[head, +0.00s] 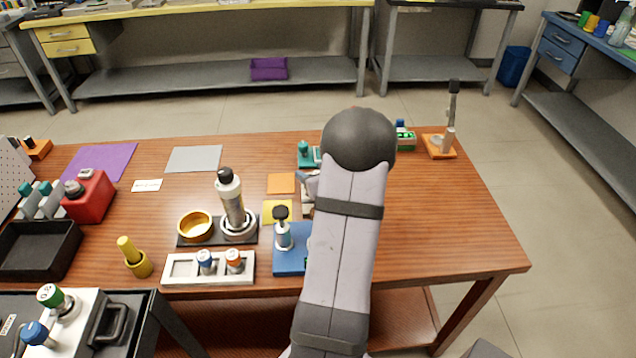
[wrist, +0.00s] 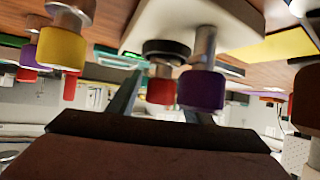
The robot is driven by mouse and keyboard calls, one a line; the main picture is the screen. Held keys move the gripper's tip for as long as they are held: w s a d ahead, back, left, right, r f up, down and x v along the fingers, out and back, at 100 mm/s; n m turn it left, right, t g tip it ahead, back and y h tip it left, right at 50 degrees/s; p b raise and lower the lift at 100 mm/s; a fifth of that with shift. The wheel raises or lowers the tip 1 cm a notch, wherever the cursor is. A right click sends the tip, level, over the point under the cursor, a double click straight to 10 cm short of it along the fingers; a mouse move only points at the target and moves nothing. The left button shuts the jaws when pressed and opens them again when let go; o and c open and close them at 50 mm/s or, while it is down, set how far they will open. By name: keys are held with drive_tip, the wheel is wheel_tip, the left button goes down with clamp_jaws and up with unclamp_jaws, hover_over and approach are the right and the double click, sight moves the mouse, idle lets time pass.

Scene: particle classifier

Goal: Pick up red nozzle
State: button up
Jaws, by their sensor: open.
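In the wrist view, a short red nozzle (wrist: 160,91) hangs below a dark ring on a pale holder (wrist: 225,15). A purple-capped nozzle (wrist: 201,90) with a metal stem sits just to its right and appears nearer the camera. My gripper (wrist: 158,102) is open, with thin fingers on either side of the red nozzle in the picture. Contact cannot be told, and the purple nozzle covers part of the right finger. In the head view, my arm hides the gripper and the red nozzle.
A yellow-capped nozzle (wrist: 62,47) is close on the left in the wrist view, with smaller red pieces (wrist: 70,88) behind it. In the head view, a blue stand (head: 290,262) and a white tray (head: 185,281) lie left of my arm.

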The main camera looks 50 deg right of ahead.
clamp_jaws()
wheel_tip(320, 180, up, 10)
drive_tip(key=p, duration=0.2)
idle(0.4)
